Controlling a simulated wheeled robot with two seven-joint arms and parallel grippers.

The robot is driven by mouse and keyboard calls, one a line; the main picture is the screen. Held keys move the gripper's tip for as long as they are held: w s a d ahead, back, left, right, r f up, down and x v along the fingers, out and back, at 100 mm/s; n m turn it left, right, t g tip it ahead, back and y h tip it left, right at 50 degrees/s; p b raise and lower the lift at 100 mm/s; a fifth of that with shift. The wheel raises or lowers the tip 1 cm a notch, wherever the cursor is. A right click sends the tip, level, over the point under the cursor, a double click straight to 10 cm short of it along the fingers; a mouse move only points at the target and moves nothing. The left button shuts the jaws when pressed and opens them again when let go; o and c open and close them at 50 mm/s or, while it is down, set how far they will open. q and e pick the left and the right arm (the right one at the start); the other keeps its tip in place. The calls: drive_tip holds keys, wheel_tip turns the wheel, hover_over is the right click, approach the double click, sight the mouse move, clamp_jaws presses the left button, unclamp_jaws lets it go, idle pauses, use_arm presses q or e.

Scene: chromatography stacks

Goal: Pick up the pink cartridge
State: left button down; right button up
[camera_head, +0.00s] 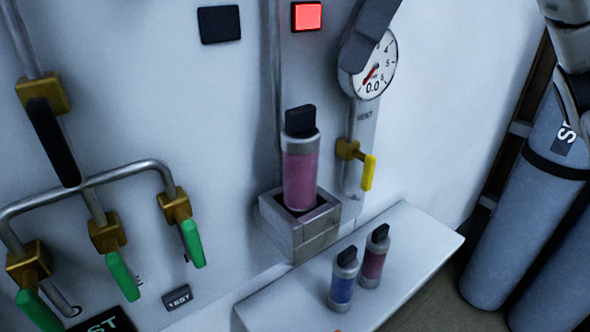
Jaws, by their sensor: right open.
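A pink cartridge (300,178) with grey end bands and a black cap stands upright in a square metal holder (315,238) on the wall panel. A smaller, darker pink cartridge (373,262) with a black cap stands on the white shelf (420,242). A blue cartridge (342,287) stands beside it, to its left. My right gripper (575,97) is partly in view at the upper right edge, open and well apart from the cartridges. My left gripper is out of view.
Pipes with green-handled valves (110,240) fill the left. A pressure gauge (374,70) and a yellow-handled valve (368,172) are right of the holder. Grey gas cylinders (520,215) stand at the right. The shelf's right part is clear.

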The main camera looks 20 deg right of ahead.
sight(310, 127)
drive_tip(key=shift+s+a+b+x, duration=0.15)
drive_tip(key=shift+b+x, duration=0.1)
drive_tip(key=shift+x, duration=2.8)
drive_tip(key=shift+s+a+b+x, duration=0.1)
drive_tip(key=shift+s+b+x, duration=0.15)
drive_tip(key=shift+x, duration=2.85)
drive_tip(key=c, duration=1.2)
